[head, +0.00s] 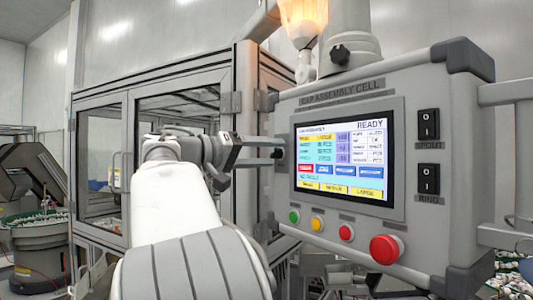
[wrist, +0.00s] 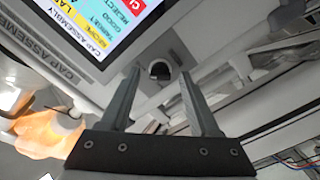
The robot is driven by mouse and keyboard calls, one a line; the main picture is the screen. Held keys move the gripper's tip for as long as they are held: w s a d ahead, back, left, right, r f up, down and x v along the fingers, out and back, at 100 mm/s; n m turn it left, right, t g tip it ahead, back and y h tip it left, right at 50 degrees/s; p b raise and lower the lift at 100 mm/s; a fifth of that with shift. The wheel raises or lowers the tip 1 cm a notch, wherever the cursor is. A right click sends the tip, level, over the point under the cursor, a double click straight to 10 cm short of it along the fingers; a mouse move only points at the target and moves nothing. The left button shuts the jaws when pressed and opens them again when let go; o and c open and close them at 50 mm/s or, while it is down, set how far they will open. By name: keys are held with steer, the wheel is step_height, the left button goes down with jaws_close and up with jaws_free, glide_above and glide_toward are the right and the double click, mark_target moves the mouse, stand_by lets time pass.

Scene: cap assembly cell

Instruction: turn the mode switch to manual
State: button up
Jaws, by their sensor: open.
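The control panel (head: 440,230) carries a lit screen (head: 340,155) reading READY, with AUTO in its upper right column. A small dark round knob (wrist: 159,70), apparently the mode switch, sits on the panel face beside the screen. Its pointer direction and label are too small to read. In the head view my gripper (head: 279,152) reaches in from the left and largely hides the knob. In the wrist view my open gripper (wrist: 159,73) has one finger on each side of the knob. I cannot tell whether the fingers touch it.
Below the screen are a green button (head: 294,216), a yellow button (head: 317,224), a red button (head: 346,232) and a large red mushroom button (head: 386,249). Two black rocker switches (head: 428,125) are at the right. A glazed machine enclosure (head: 100,150) stands behind my arm.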

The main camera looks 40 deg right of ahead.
jaws_close()
steer(key=shift+n, duration=0.3)
steer(key=n+p, duration=0.2)
steer(key=n, duration=0.2)
steer(key=shift+r, duration=0.1)
steer(key=n+p, duration=0.2)
steer(key=n, duration=0.3)
steer(key=shift+p, duration=0.3)
steer(key=n+p, duration=0.4)
steer(key=n, duration=0.1)
steer(key=shift+p, duration=0.3)
steer(key=n+p, duration=0.3)
steer(key=shift+f, duration=0.2)
steer(key=shift+n, duration=0.3)
